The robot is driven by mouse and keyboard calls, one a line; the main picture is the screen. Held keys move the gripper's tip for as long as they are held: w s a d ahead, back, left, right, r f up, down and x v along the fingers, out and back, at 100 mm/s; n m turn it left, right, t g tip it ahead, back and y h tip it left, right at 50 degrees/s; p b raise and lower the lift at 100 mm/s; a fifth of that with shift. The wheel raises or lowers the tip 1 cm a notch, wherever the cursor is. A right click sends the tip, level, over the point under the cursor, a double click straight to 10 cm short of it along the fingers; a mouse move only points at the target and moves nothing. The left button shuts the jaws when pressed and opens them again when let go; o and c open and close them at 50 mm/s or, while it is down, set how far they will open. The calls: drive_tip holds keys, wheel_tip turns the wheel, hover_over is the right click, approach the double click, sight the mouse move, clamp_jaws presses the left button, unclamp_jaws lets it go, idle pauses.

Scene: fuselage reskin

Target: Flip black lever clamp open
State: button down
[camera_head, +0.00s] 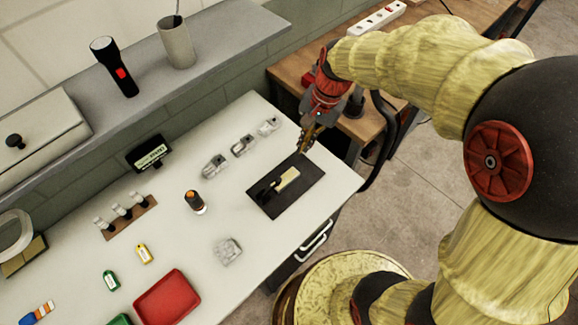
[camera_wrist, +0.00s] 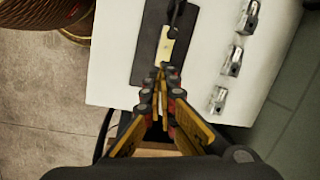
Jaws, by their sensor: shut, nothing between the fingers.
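The black lever clamp (camera_head: 267,191) sits on a dark mat (camera_head: 300,193) near the right end of the white table, beside a cream-coloured strip (camera_head: 287,179). In the wrist view the clamp (camera_wrist: 175,12) is at the top edge, partly cut off, with the cream strip (camera_wrist: 167,45) below it. My gripper (camera_head: 304,150) is over the far right edge of the mat, apart from the clamp. In the wrist view my gripper (camera_wrist: 162,70) has its fingertips together near the strip's lower end, with nothing between them. I cannot tell the lever's exact position.
Several clear-grey metal blocks (camera_head: 243,146) stand along the table left of the gripper. An orange-topped black cylinder (camera_head: 195,202), a crumpled grey piece (camera_head: 227,251) and a red tray (camera_head: 167,299) lie further left. A wooden bench (camera_head: 296,65) stands behind.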

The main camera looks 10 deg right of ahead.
sight(286, 178)
wheel_tip(286, 178, down, 6)
drive_tip(key=w+a+m+g, duration=0.1)
drive_tip(key=w+m, duration=0.1)
drive_tip(key=shift+a+r+y+p, duration=0.2)
drive_tip(key=shift+a+y+p, duration=0.15)
drive_tip(key=shift+a+y, duration=0.05)
drive_tip(key=shift+w, duration=0.1)
drive_tip(key=b+x, duration=0.3)
drive_tip(key=x, duration=0.7)
drive_tip(key=shift+d, duration=0.1)
drive_tip(key=shift+r, duration=0.1)
drive_tip(key=shift+s+r+h+p, duration=0.3)
drive_tip(key=shift+r+p, duration=0.1)
drive_tip(key=shift+p, duration=0.1)
drive_tip(key=shift+r, duration=0.1)
drive_tip(key=shift+a+r+t+h+p, duration=0.2)
drive_tip(key=shift+r+t+h+p, duration=0.15)
drive_tip(key=shift+p, duration=0.35)
